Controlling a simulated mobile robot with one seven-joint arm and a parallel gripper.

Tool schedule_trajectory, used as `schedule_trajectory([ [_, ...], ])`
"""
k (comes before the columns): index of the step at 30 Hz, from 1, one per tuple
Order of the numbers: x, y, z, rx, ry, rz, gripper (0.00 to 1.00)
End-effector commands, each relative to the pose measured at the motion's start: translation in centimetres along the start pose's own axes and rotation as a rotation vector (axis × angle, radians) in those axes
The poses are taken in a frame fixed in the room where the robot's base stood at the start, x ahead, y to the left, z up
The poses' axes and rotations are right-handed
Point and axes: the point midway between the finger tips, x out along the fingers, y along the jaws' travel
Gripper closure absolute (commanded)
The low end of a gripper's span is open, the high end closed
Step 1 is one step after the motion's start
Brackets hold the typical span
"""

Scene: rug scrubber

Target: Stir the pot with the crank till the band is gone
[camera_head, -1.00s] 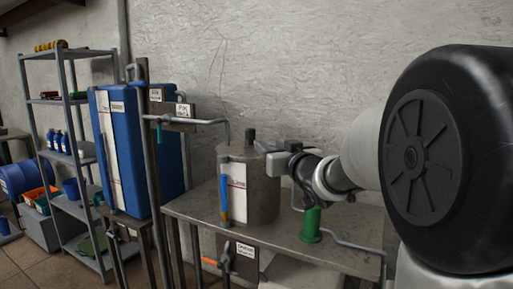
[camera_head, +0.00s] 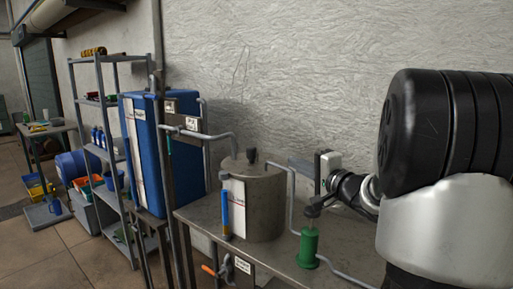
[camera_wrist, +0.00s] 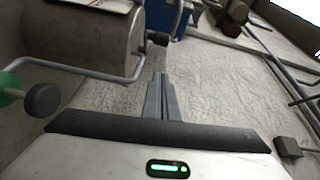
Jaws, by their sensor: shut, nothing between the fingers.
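The pot (camera_head: 265,205) is a grey metal cylinder on a metal bench. A black upright knob (camera_head: 251,155) stands on its lid, perhaps the crank's handle; the crank arm is hard to make out. A white panel and a blue upright tube (camera_head: 225,213) are on the pot's front; I cannot clearly make out a band. My gripper (camera_head: 291,162) is to the right of the lid, apart from the knob. In the wrist view, its fingers (camera_wrist: 158,76) are together and empty.
A bent grey pipe (camera_head: 292,196) runs beside the pot, close to my gripper. A green cylinder (camera_head: 308,247) with a dark knob stands on the bench (camera_head: 352,240). A blue tank (camera_head: 150,150) and a shelf rack stand left. The wall is behind.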

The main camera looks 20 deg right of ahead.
Motion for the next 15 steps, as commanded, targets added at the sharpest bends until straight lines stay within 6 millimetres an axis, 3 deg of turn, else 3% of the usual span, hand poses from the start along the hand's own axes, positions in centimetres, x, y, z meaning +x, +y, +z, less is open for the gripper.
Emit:
schedule_trajectory([
  [7, 0.7, 0.2, -0.3, 0.065, -0.006, 0.001, 1.0],
  [15, 5.9, 0.2, -0.2, 0.062, -0.007, 0.0, 1.0],
])
